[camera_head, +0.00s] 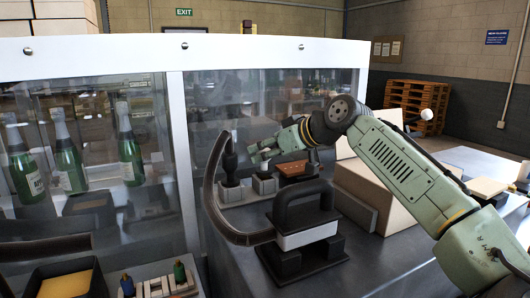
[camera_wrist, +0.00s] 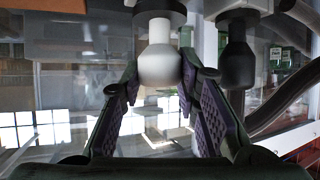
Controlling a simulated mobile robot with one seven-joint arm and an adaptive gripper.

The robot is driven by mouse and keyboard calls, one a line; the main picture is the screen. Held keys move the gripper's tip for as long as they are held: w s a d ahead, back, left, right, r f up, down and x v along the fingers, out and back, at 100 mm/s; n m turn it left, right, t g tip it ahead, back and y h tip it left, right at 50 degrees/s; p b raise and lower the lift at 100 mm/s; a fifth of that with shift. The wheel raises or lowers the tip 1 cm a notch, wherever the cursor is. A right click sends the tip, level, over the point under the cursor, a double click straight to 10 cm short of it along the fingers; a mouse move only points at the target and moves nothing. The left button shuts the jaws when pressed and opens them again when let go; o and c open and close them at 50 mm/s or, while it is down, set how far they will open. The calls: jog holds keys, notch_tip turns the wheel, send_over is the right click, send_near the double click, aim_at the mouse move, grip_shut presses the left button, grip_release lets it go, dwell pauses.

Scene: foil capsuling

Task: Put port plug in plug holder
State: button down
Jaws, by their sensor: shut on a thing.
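The port plug appears as a white, bulb-ended plug (camera_wrist: 160,62) with a dark collar in the wrist view. My gripper (camera_wrist: 160,78) is shut on it, one dark ridged finger on each side. In the head view my gripper (camera_head: 264,155) is low over a small grey block (camera_head: 264,186), which looks like a plug holder. I cannot tell whether the white plug is seated in it. A black plug (camera_head: 229,160) stands upright in a similar grey block (camera_head: 230,193) to the left; the black plug also shows right of the white one in the wrist view (camera_wrist: 238,62).
A black-handled device (camera_head: 306,238) with a curved dark hose (camera_head: 212,195) stands in front. A brown block (camera_head: 294,170) and a cardboard-coloured box (camera_head: 372,190) are to the right. A glass-fronted cabinet (camera_head: 175,110) with green bottles (camera_head: 130,150) is at left.

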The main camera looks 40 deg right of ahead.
jog(key=shift+f, duration=0.45)
jog(key=shift+f, duration=0.1)
jog(key=c, duration=1.2)
grip_release()
jog(key=b+v, duration=0.3)
jog(key=v, duration=0.9)
